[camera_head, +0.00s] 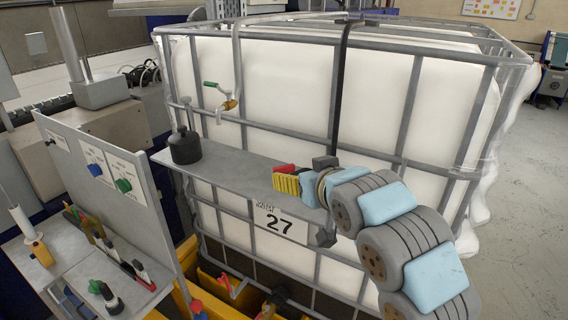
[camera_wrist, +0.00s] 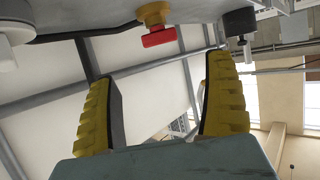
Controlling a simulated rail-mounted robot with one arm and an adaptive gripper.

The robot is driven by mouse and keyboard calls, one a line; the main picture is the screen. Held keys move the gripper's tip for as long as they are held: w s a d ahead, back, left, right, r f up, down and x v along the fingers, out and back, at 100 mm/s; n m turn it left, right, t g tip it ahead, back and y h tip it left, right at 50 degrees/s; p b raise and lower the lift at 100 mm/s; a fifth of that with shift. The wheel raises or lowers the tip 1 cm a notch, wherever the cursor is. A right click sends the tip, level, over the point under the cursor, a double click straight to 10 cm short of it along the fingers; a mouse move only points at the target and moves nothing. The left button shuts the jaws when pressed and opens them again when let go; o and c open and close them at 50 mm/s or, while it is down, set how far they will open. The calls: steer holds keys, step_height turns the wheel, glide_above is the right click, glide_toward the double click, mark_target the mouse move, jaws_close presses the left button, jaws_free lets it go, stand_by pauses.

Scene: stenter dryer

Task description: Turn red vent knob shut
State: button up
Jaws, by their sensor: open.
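A red knob (camera_wrist: 165,37) on a yellow valve body (camera_wrist: 153,14) shows at the top middle of the wrist view. It lies beyond my fingertips and between their lines, apart from both. In the head view a red part (camera_head: 285,169) shows just behind my gripper (camera_head: 287,184), above the grey shelf; most of it is hidden by the yellow finger. My gripper (camera_wrist: 158,68) is open, its two yellow ribbed fingers spread wide with nothing between them.
The grey shelf (camera_head: 235,167) runs along a caged white tank (camera_head: 280,80). A black canister (camera_head: 186,147) stands at its left end. A green-handled tap (camera_head: 226,101) sits above. A panel with knobs (camera_head: 110,170) is at left. Free floor lies at right.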

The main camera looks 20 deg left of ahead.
mark_target(285, 167)
steer(key=p+x, duration=0.3)
steer(key=x, duration=0.6)
steer(key=shift+w+a+r, duration=0.1)
steer(key=shift+w+a, duration=0.05)
steer(key=shift+a, duration=0.15)
steer(key=shift+p+x, duration=0.3)
steer(key=shift+x, duration=0.65)
steer(key=shift+d, duration=0.1)
steer(key=c, duration=1.2)
